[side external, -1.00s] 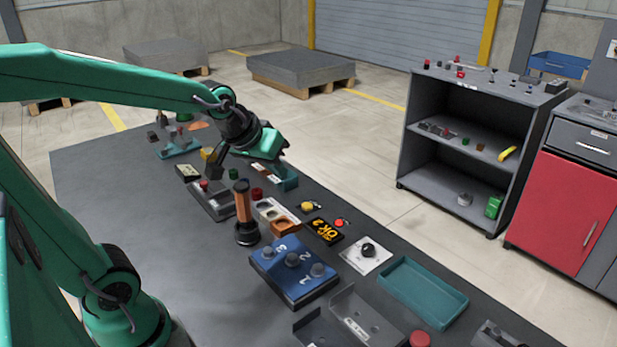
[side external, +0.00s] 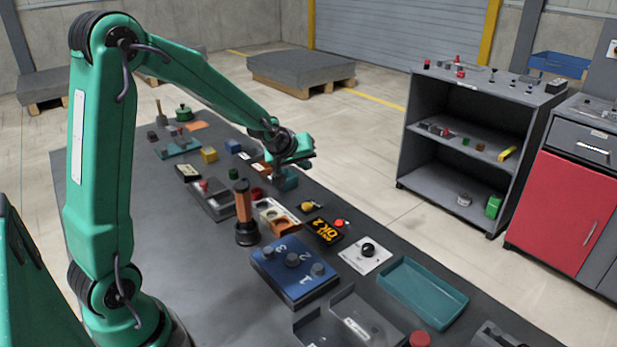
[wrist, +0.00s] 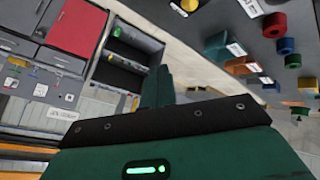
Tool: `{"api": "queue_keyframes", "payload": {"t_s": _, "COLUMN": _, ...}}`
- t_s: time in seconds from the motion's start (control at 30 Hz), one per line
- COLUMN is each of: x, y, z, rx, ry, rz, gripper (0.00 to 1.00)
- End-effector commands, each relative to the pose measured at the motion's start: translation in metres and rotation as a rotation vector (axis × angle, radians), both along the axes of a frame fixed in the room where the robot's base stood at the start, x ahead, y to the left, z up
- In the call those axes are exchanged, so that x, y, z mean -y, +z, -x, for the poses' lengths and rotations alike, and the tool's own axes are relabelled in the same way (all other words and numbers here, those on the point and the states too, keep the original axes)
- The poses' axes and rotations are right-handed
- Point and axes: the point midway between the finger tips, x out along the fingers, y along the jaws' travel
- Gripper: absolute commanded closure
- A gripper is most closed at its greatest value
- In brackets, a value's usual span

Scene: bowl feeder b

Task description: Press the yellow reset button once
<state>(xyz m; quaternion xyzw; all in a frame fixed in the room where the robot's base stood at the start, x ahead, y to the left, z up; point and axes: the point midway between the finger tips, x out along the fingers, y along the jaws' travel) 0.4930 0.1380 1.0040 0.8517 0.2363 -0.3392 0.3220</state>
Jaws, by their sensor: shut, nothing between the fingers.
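The yellow button (side external: 307,206) is a small rounded knob near the far edge of the bench, just left of a small red button and by the black OK 2 display. My gripper (side external: 305,162) is in the air above and behind it in the side view, clearly apart from it. The gripper also shows in the wrist view (wrist: 157,88), shut and empty, its green fingers together. In the wrist view I cannot tell the yellow button from the other small coloured parts.
An orange and black cylinder (side external: 243,205) stands upright nearer. A blue box with knobs (side external: 272,284) is in front. A grey shelf (side external: 408,150) stands beyond.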

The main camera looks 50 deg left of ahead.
Motion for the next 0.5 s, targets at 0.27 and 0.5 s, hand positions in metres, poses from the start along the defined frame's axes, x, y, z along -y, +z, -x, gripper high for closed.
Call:
{"api": "queue_keyframes", "payload": {"t_s": 0.27, "x": -0.026, "y": -0.032, "z": -0.022, "rx": 0.045, "ry": 0.091, "rz": 0.043, "gripper": 1.0}}
{"api": "queue_keyframes", "payload": {"t_s": 0.5, "x": -0.034, "y": -0.041, "z": -0.028, "rx": 0.062, "ry": 0.119, "rz": 0.056, "gripper": 1.0}}
